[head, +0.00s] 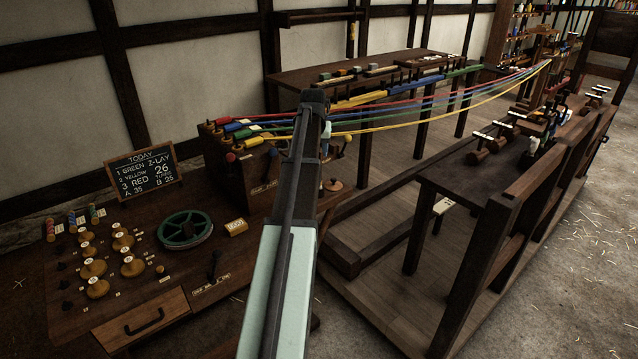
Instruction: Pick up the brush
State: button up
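I cannot make out a brush for certain in the head view. Several small wooden pieces with pale tops (492,139) lie on the right bench, too small to tell whether one is a brush. My arm rises from the bottom middle of the picture to a dark joint over the rope stand. No gripper fingers show, so their opening and anything in them cannot be seen. My arm hides part of the stand and the bench behind it.
Red, blue, green and yellow ropes (455,98) stretch from the left stand to the far right. The left desk (215,272) carries a green wheel (185,229), several wooden knobs and a chalkboard (144,170). A wooden rail (500,240) edges the right bench (455,172). Floor is open at far right.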

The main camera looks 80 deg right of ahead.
jog(key=shift+s+d+r+x, duration=0.1)
jog(key=shift+d+x, duration=0.1)
jog(key=shift+x, duration=2.05)
jog(key=shift+s+d+r+x, duration=0.1)
jog(key=shift+d+x, duration=0.1)
jog(key=shift+x, duration=2)
jog(key=shift+d+r+x, duration=0.1)
jog(key=shift+d+x, duration=0.1)
jog(key=shift+x, duration=2.05)
jog(key=shift+c, duration=0.5)
grip_shut()
